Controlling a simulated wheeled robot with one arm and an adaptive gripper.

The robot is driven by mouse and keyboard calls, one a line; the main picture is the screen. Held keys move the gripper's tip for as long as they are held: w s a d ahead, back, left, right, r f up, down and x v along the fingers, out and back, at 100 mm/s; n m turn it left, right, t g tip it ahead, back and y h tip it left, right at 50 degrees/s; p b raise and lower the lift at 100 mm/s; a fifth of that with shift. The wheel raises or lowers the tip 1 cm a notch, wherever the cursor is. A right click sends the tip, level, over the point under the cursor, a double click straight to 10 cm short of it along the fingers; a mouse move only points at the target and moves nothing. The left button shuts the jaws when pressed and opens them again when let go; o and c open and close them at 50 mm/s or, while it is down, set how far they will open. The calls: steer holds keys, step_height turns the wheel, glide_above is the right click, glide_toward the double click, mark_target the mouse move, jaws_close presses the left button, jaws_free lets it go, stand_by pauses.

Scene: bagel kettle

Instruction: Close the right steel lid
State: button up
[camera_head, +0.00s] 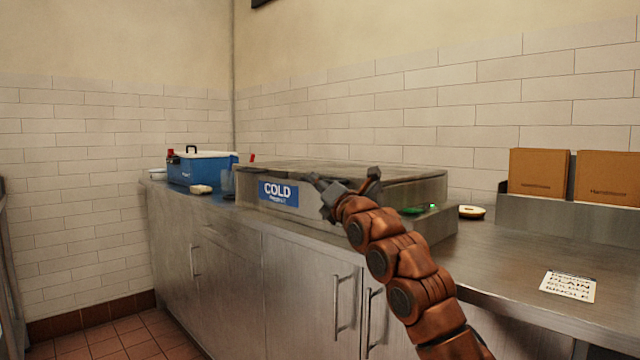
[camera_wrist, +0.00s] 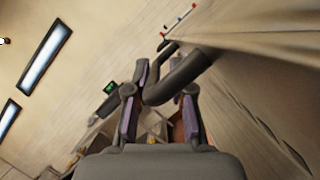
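The steel unit with the blue COLD label (camera_head: 278,193) stands on the counter in the head view. Its flat grey top (camera_head: 400,172) shows at a low angle. The lid seam and how far the right lid is open cannot be made out. My gripper (camera_head: 345,183) is in front of the unit's front edge, right of the label, with its fingers spread. In the wrist view my gripper (camera_wrist: 162,108) is open. A dark bent bar (camera_wrist: 182,76), perhaps a lid handle, lies across the space between and ahead of the fingertips. Contact cannot be told.
A blue cooler (camera_head: 203,168) stands at the counter's far left, with a bagel (camera_head: 201,189) in front. Brown boxes (camera_head: 540,172) and a printed card (camera_head: 568,285) are farther right. The right counter is mostly clear.

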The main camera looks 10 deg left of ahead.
steer(key=shift+r, duration=0.15)
steer(key=shift+r, duration=4.95)
steer(key=shift+s, duration=0.1)
steer(key=shift+s+d+f+b, duration=0.35)
steer(key=shift+s+d+b, duration=0.15)
steer(key=shift+b, duration=0.35)
steer(key=b+v, duration=0.5)
steer(key=v, duration=0.2)
steer(key=shift+s+r, duration=0.15)
steer(key=shift+s, duration=0.1)
